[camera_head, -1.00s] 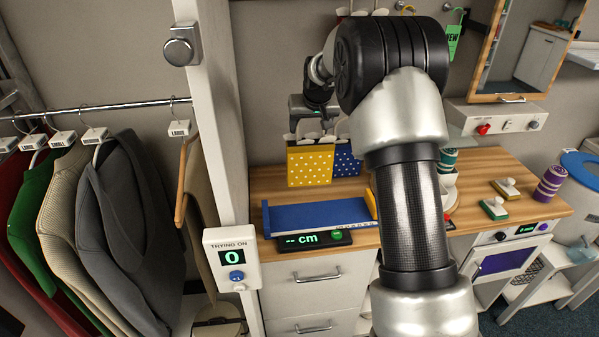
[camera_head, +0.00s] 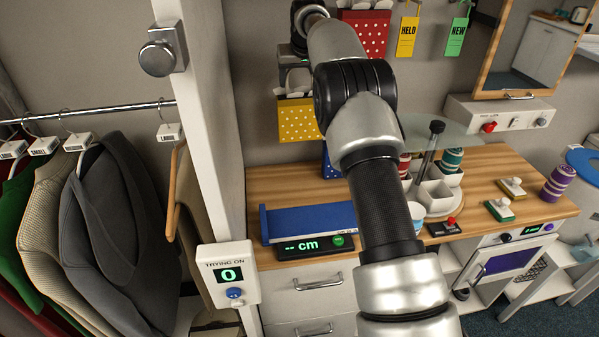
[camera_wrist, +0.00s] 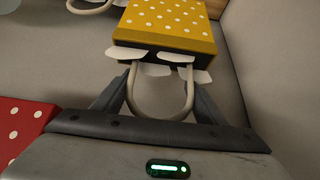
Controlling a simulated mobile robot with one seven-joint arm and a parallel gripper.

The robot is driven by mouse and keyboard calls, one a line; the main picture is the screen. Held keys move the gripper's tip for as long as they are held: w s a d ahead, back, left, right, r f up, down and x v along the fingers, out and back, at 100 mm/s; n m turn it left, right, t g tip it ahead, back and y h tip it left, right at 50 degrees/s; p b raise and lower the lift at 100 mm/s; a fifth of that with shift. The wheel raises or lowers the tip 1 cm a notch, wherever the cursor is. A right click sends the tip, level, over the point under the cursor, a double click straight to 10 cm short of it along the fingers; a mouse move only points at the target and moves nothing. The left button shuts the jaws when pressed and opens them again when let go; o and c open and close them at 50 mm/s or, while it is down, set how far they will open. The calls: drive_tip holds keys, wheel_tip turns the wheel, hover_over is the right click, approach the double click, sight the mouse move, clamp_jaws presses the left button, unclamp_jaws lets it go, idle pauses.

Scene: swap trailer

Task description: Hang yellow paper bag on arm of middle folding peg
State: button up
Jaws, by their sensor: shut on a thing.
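The yellow paper bag (camera_head: 298,120) has white dots and hangs in the air in front of the wall, above the counter. My gripper (camera_head: 291,84) is just above it, partly hidden by my arm. In the wrist view the yellow bag (camera_wrist: 170,28) lies beyond the fingertips. My gripper (camera_wrist: 160,92) is shut on the bag's pale looped handle (camera_wrist: 160,112), which shows between the fingers. A red dotted bag (camera_head: 365,36) is high on the wall to the right; its corner shows in the wrist view (camera_wrist: 22,122). I cannot make out the middle folding peg.
A blue dotted bag (camera_head: 329,168) stands on the counter, partly behind my arm. A yellow HELD tag (camera_head: 407,37) and a green NEW tag (camera_head: 456,38) hang right of the red bag. A white post (camera_head: 212,130) stands left of the yellow bag.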

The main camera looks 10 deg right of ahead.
sight(299, 132)
wheel_tip(299, 132, down, 17)
drive_tip(key=shift+f, duration=0.2)
idle(0.3)
drive_tip(key=shift+f, duration=0.1)
drive_tip(key=shift+f+b, duration=0.15)
drive_tip(key=shift+b, duration=0.2)
drive_tip(key=o, duration=1.5)
drive_tip(key=shift+c, duration=0.2)
